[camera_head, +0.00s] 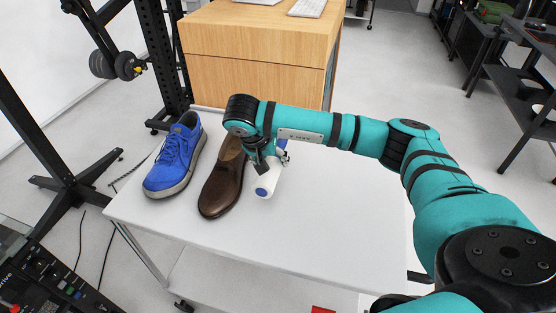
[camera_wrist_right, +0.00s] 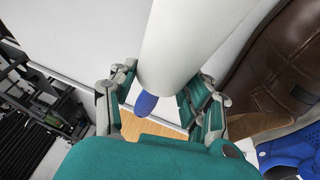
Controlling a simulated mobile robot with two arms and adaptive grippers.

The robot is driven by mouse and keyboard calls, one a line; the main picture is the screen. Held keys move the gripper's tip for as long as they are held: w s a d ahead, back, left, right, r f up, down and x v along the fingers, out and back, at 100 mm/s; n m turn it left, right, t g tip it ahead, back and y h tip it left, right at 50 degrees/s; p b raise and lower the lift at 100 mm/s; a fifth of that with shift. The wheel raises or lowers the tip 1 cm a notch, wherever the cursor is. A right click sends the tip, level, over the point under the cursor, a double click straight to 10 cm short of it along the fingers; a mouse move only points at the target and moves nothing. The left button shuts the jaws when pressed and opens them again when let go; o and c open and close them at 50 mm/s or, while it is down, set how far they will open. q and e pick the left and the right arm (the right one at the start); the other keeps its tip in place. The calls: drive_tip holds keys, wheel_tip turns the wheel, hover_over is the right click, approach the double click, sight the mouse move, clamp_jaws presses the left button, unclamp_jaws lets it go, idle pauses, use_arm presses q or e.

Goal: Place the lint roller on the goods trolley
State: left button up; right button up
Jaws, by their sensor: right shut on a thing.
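The lint roller, a white cylinder (camera_head: 268,184) with a blue handle, is beside the brown shoe over the white top of a wheeled trolley (camera_head: 330,215). My right gripper (camera_head: 270,163) reaches down from above and is shut on the lint roller. In the right wrist view, the white roller (camera_wrist_right: 195,40) and its blue handle end (camera_wrist_right: 146,103) show between the fingers of my right gripper (camera_wrist_right: 160,92). I cannot tell whether the roller touches the trolley top. My left gripper is not in view.
A brown shoe (camera_head: 222,182) and a blue shoe (camera_head: 175,155) stand on the left of the trolley top. Its middle and front are clear. A wooden cabinet (camera_head: 255,50) is behind, a black rack (camera_head: 165,60) at the back left, and dark shelving (camera_head: 515,85) at the right.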

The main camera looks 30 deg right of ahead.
sight(278, 164)
drive_tip(key=d, duration=0.1)
drive_tip(key=w, duration=0.1)
drive_tip(key=d, duration=0.1)
drive_tip(key=shift+w+d+f, duration=0.15)
drive_tip(key=shift+w+d, duration=0.1)
drive_tip(key=shift+d, duration=0.1)
wheel_tip(278, 164, down, 3)
drive_tip(key=shift+r+p, duration=0.15)
drive_tip(key=shift+p, duration=0.55)
drive_tip(key=shift+f, duration=0.35)
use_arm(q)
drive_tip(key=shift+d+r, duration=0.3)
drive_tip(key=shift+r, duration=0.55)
use_arm(e)
drive_tip(key=shift+f, duration=0.1)
drive_tip(key=shift+f, duration=0.15)
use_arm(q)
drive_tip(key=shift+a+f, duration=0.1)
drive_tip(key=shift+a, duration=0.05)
use_arm(e)
drive_tip(key=o, duration=1)
